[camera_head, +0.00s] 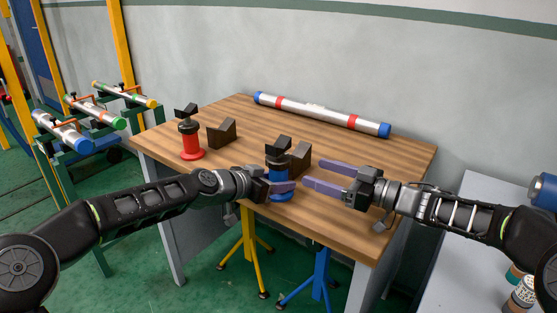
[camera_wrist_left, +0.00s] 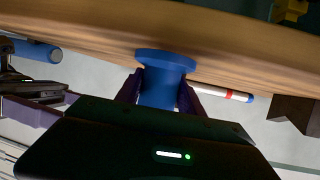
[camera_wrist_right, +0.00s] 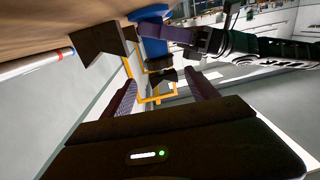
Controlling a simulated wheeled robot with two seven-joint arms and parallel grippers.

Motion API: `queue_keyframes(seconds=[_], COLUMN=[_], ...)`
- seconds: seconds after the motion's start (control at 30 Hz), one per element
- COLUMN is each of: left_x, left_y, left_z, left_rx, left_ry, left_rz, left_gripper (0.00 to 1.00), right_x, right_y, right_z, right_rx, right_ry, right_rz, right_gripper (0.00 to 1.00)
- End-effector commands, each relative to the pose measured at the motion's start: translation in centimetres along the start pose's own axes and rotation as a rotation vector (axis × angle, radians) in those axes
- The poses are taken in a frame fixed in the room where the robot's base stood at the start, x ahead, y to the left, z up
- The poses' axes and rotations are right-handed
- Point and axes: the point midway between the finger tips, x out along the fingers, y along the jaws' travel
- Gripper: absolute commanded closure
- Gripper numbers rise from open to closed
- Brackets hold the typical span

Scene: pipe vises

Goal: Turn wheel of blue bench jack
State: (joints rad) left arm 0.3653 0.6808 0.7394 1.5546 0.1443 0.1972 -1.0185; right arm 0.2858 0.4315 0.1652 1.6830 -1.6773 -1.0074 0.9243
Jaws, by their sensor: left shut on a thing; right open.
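The blue bench jack (camera_head: 283,192) stands upright on the wooden table near its front edge, with a black V-shaped head on top. My left gripper (camera_head: 287,186) is shut on the body of the blue bench jack; the left wrist view shows its fingers on both sides of the blue cylinder (camera_wrist_left: 161,88). The wheel cannot be told apart clearly, as the gripper covers part of the jack. My right gripper (camera_head: 322,175) is open and empty, to the right of the jack and apart from it. The jack also shows in the right wrist view (camera_wrist_right: 152,46).
A red bench jack (camera_head: 190,142) and a dark V-block (camera_head: 222,133) stand at the left. Another dark block (camera_head: 299,158) is just behind the blue jack. A silver pipe with blue ends (camera_head: 320,113) lies along the back. The table's middle is clear.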

Motion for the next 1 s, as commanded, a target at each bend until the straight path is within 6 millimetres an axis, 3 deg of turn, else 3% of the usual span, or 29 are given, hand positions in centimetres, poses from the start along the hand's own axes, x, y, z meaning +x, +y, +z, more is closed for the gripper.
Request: queue_keyframes(seconds=[0.27, 0.7, 1.0], left_x=[0.0, 0.0, 0.0], left_y=[0.0, 0.0, -0.1], left_z=[-0.1, -0.1, -0.1], left_rx=[0.0, 0.0, 0.0], left_ry=[0.001, 0.002, 0.002], left_rz=[-0.001, -0.001, -0.002], left_gripper=[1.0, 1.0, 1.0], right_x=[2.2, 10.2, 12.1], right_y=[-0.1, 0.0, 0.1], right_z=[0.0, 0.0, -0.1], right_rx=[0.001, 0.003, 0.002], right_ry=[0.001, 0.001, 0.001], right_rz=[-0.002, -0.001, 0.002], right_gripper=[0.31, 0.31, 0.31])
